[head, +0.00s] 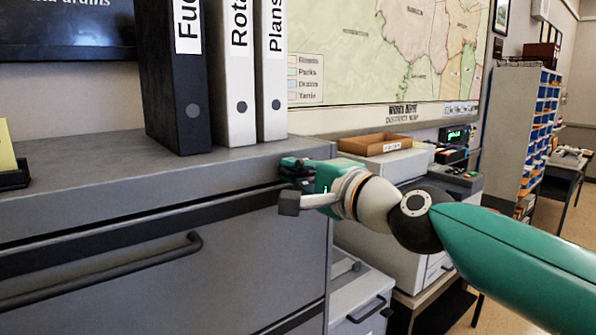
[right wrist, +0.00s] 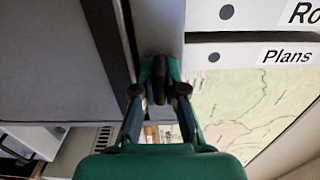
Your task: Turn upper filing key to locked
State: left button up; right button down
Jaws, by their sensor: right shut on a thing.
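The grey filing cabinet (head: 110,265) fills the left and middle of the head view, with a long dark handle on its upper drawer. My right gripper (head: 289,184) is at the cabinet's upper right front edge, just under the top. In the right wrist view my right gripper (right wrist: 160,95) is shut on a small dark piece, which looks like the upper filing key (right wrist: 160,78), at the cabinet face. The fingers hide the key and lock in the head view, so I cannot tell the key's angle. My left gripper is not in view.
Several upright binders (head: 232,75) stand on the cabinet top, close above my right gripper. A map (head: 400,55) hangs on the wall behind. A brown tray (head: 372,144) sits on a lower unit to the right. A blue-binned rack (head: 515,135) stands farther back.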

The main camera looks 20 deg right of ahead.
jog(key=c, duration=1.2)
grip_release()
jog(key=shift+d+f, duration=0.15)
jog(key=shift+d, duration=0.1)
jog(key=shift+a, duration=0.1)
jog(key=v, duration=1.2)
